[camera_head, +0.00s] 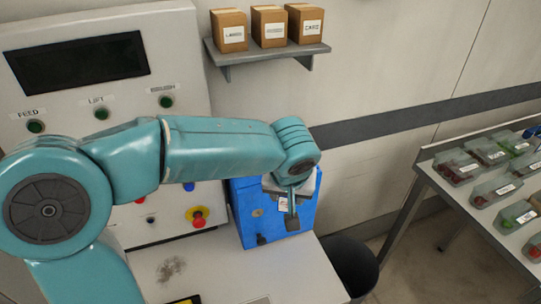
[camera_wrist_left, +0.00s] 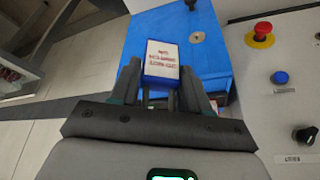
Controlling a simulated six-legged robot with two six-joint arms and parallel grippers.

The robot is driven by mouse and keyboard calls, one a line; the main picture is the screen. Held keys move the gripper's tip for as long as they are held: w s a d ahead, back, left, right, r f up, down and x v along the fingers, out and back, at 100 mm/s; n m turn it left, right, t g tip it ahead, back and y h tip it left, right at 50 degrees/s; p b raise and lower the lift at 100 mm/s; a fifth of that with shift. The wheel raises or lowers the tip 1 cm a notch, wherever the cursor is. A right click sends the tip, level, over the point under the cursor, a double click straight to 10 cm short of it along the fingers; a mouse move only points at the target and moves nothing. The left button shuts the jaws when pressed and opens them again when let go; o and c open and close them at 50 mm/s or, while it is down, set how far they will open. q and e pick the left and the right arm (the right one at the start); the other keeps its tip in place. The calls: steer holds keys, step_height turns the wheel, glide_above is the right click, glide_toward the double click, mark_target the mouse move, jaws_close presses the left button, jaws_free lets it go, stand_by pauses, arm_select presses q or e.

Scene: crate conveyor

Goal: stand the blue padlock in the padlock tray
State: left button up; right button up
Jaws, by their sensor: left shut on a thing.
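My left gripper (camera_head: 290,215) hangs at the end of the teal arm, in front of a blue box. In the left wrist view, the left gripper (camera_wrist_left: 160,85) is shut on the blue padlock (camera_wrist_left: 148,78), whose body has a white label with red print facing the camera. The padlock's shackle cannot be made out. In the head view the padlock is mostly hidden by the gripper, and a small white label shows beside the finger. I cannot pick out the padlock tray with certainty. My right gripper is not in view.
The blue box (camera_head: 250,212) stands on a pale worktop (camera_head: 225,275) beside a control panel (camera_head: 60,105) with a red stop button (camera_head: 198,219). A dark round stool or bin (camera_head: 352,262) is to its right. Labelled clear bins (camera_head: 462,165) stand on a right-hand table.

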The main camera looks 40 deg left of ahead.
arm_select(q)
steer(key=shift+n, duration=0.9)
steer(key=w+a+p, duration=0.1)
steer(key=w+a, duration=0.1)
steer(key=a, duration=0.2)
steer(key=w+a+r+p, duration=0.1)
steer(key=w+a+p, duration=0.1)
steer(key=w+a, duration=0.1)
steer(key=w+a+r+p, duration=0.1)
steer(key=w+a, duration=0.1)
steer(key=a, duration=0.3)
steer(key=shift+w+r+p, duration=0.1)
steer(key=shift+w+p, duration=0.05)
steer(key=shift+p, duration=0.15)
steer(key=shift+w+a, duration=0.25)
steer(key=shift+w, duration=0.05)
steer(key=shift+w+a+y, duration=0.25)
steer(key=shift+y, duration=0.05)
steer(key=shift+w+a+r+p, duration=0.1)
steer(key=shift+w+a+p, duration=0.95)
steer(key=shift+a, duration=0.1)
steer(key=shift+w+a+f, duration=0.1)
steer(key=shift+f, duration=1.05)
steer(key=o, duration=0.8)
